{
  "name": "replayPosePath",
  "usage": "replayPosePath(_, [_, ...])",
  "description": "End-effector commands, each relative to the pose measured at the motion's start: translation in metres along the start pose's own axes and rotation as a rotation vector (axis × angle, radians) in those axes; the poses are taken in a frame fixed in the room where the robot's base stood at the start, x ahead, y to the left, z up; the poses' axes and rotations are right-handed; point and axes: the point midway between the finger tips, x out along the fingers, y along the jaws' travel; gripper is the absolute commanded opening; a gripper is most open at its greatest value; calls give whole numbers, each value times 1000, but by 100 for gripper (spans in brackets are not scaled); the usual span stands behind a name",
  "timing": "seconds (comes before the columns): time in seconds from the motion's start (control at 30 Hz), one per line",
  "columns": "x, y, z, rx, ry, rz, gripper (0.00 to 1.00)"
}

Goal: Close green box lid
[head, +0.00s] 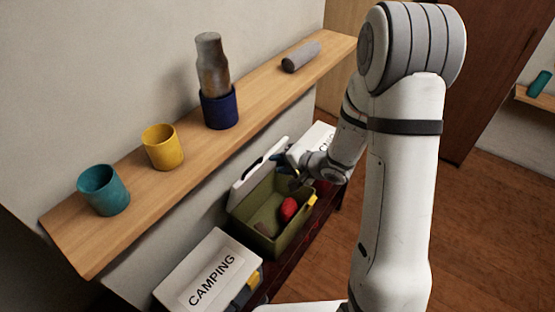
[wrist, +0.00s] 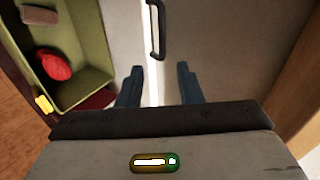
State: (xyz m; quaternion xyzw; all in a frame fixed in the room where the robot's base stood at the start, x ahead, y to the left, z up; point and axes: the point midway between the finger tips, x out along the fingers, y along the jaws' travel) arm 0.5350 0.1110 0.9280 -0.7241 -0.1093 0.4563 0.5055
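The green box (head: 292,232) stands open below the wall shelf, and its inside also shows at the left of the wrist view (wrist: 95,62). Its pale grey lid (head: 257,173) stands raised on the wall side. In the wrist view the lid (wrist: 120,30) has a black handle (wrist: 154,30) near its bright edge. My gripper (head: 283,161) is at the far end of the raised lid. In the wrist view its two dark blue fingers (wrist: 157,76) are apart, one on each side of the lid's bright edge. I cannot tell whether they touch it.
A red object (head: 289,209) and a brownish item (wrist: 40,15) lie inside the box. A white-lidded box marked CAMPING (head: 213,272) is in front, another (head: 318,138) behind. The wooden shelf (head: 265,105) above holds cups, a bottle and a grey cylinder. The floor at right is clear.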

Motion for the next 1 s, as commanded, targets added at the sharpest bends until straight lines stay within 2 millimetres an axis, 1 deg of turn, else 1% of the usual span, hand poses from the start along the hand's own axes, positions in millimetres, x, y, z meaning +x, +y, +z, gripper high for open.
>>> replayPosePath(0.1, [5,0,8,48,-45,-29,33])
replayPosePath(0.27, [15,1,11,56,-54,-37,33])
replayPosePath(0.57, [50,2,13,52,-52,-35,33])
replayPosePath(1.0, [99,-4,16,54,-54,-34,33])
